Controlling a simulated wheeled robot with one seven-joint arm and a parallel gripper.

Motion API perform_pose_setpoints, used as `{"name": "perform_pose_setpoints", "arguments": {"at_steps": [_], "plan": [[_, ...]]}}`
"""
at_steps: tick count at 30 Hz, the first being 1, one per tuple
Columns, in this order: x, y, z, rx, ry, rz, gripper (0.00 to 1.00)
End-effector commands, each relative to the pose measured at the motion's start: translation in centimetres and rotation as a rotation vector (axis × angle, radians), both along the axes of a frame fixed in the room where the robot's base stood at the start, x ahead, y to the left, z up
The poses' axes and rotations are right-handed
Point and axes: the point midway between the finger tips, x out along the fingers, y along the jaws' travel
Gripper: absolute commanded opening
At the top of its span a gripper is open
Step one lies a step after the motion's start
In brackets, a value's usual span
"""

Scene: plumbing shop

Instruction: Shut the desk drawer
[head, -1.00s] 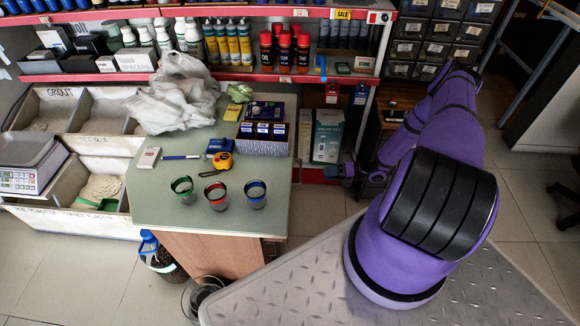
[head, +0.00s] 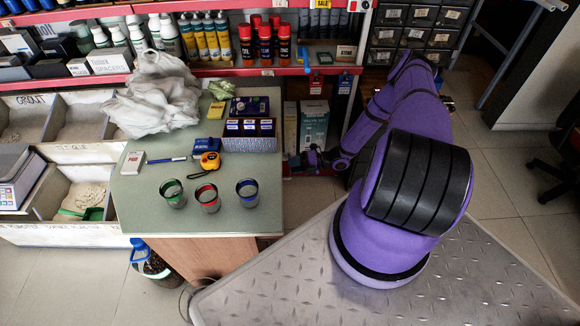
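The desk (head: 225,211) has a green top and a wooden side panel (head: 199,258). I cannot make out its drawer in the head view; the desk's right face is turned away from view. A small dark part (head: 268,240) shows at the desk's front right corner, but I cannot tell what it is. My purple arm reaches back and left. My gripper (head: 312,158) is low, just right of the desk's right edge near the boxed items. It is small and dark here, so its fingers cannot be judged open or shut.
On the desk stand three cups (head: 208,198), a tape measure (head: 210,161), a box holder (head: 249,143) and a crumpled plastic bag (head: 157,100). Shelves (head: 290,70) stand behind. Boxes (head: 313,122) stand on the floor beyond my gripper. Open floor (head: 510,190) lies right.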

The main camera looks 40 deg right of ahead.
Motion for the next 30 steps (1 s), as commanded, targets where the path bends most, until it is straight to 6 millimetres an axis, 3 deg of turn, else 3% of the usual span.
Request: {"name": "perform_pose_setpoints", "arguments": {"at_steps": [6, 15, 19, 20, 26, 30], "plan": [[0.9, 1.3, -0.3, 0.001, -0.001, -0.001, 0.34], [1.0, 1.4, -0.3, -0.001, -0.001, -0.001, 0.34], [0.9, 1.4, -0.3, -0.001, -0.001, -0.001, 0.04], [0.9, 1.4, -0.3, -0.001, -0.001, -0.001, 0.00], [1.0, 1.5, -0.3, -0.001, -0.001, 0.000, 0.00], [2.1, 3.2, -0.4, 0.001, -0.002, 0.003, 0.00]]}}
